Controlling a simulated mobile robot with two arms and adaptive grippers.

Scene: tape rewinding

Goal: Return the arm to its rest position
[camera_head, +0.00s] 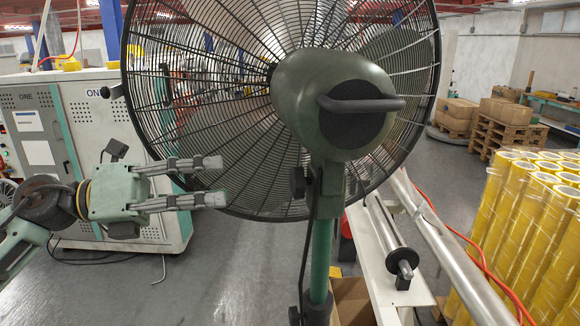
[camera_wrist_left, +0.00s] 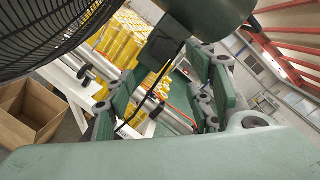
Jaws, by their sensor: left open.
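My left arm comes in from the left in the head view. Its gripper (camera_head: 214,181) is open and empty, with the two fingers apart and pointing right. It is in front of the left lower part of the fan's grille, left of the fan's stand; I cannot tell whether it touches the grille. In the left wrist view the open fingers (camera_wrist_left: 165,95) show with nothing held between them, and the fan's dark cable and stand parts lie beyond. My right gripper is in neither view.
A large green fan (camera_head: 335,95) on a green post (camera_head: 320,245) fills the middle. A grey-white cabinet (camera_head: 90,140) stands behind at left. A metal roller (camera_head: 390,230), yellow tape rolls (camera_head: 525,215) and an open cardboard box (camera_wrist_left: 30,112) are close by. Grey floor shows at lower left.

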